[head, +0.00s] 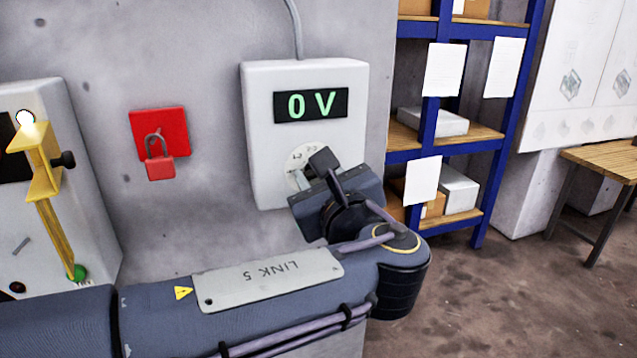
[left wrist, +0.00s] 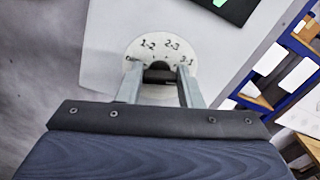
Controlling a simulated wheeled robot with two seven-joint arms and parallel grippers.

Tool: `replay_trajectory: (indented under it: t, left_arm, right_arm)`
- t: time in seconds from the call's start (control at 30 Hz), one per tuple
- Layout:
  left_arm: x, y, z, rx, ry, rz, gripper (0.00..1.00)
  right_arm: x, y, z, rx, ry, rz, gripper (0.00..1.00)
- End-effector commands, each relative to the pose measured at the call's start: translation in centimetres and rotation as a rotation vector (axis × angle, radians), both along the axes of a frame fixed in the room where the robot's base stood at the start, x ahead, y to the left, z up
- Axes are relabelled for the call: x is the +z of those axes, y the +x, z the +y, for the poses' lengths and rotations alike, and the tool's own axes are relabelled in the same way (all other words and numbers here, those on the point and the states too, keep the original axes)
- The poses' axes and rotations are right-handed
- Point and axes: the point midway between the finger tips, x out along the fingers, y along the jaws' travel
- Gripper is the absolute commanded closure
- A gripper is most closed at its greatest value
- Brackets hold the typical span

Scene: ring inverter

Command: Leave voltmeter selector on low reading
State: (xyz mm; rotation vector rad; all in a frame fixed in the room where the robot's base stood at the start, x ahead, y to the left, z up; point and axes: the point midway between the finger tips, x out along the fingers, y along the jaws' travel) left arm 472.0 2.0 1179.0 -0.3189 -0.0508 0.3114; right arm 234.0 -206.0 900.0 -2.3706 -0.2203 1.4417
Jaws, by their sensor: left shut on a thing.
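The voltmeter (head: 260,140) is a white box on the grey wall, and its green display (head: 311,105) reads 0 V. Its round selector dial (head: 300,157) is partly hidden behind my left gripper (head: 303,180). In the left wrist view, the white dial (left wrist: 160,47) shows the marks 1-2, 2-3 and 3-1, with another mark at its left edge. My left gripper's two fingers (left wrist: 159,72) are shut on the dark selector knob (left wrist: 158,77), one finger on each side. I cannot tell which mark the knob points to. My right gripper is not in view.
A red padlock (head: 159,165) hangs on a red plate (head: 174,122) left of the voltmeter. At far left is a grey panel (head: 90,215) with a yellow lever (head: 46,180) and a green button (head: 78,272). Blue shelving (head: 427,125) stands at right; the floor before it is clear.

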Motion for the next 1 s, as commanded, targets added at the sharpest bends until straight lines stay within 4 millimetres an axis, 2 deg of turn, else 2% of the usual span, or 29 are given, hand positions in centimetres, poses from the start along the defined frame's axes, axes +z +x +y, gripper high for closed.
replay_trajectory:
  t: [0.03,1.0]
  left_arm:
    - [-0.4,0.0,0.0,-0.001,-0.043,-0.014,0.9]
    - [-0.7,-0.1,0.2,-0.001,-0.921,-0.297,0.9]
  right_arm:
    - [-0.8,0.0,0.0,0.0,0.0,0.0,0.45]
    - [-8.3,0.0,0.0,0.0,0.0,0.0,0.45]
